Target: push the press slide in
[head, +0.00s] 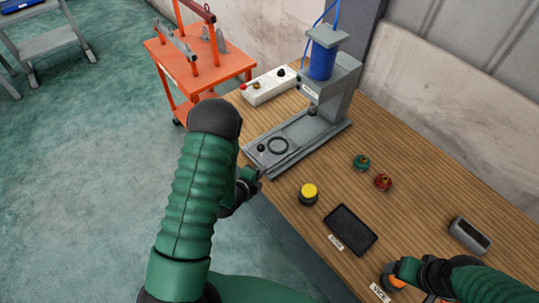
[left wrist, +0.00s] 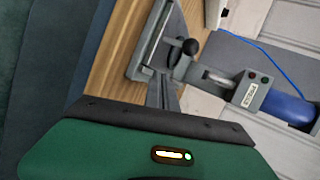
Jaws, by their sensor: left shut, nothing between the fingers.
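The press (head: 345,82) is a grey frame with a blue cylinder on top, standing at the back of the wooden table. Its grey slide (head: 266,160) extends toward the table's front-left edge, with a dark ring and a small black knob on it. My left gripper (head: 254,176) is shut and empty, close to the slide's outer end; whether it touches cannot be told. In the left wrist view the closed fingers (left wrist: 160,92) point at the slide (left wrist: 150,55), beside the black knob (left wrist: 190,46). My right gripper (head: 400,272) is at the lower right; its fingers are unclear.
A white control box (head: 268,86) stands left of the press. A yellow-topped button (head: 309,193), green (head: 361,162) and red (head: 383,182) parts, a black tray (head: 351,230) and a grey block (head: 469,235) lie to the right. An orange cart (head: 200,70) stands behind.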

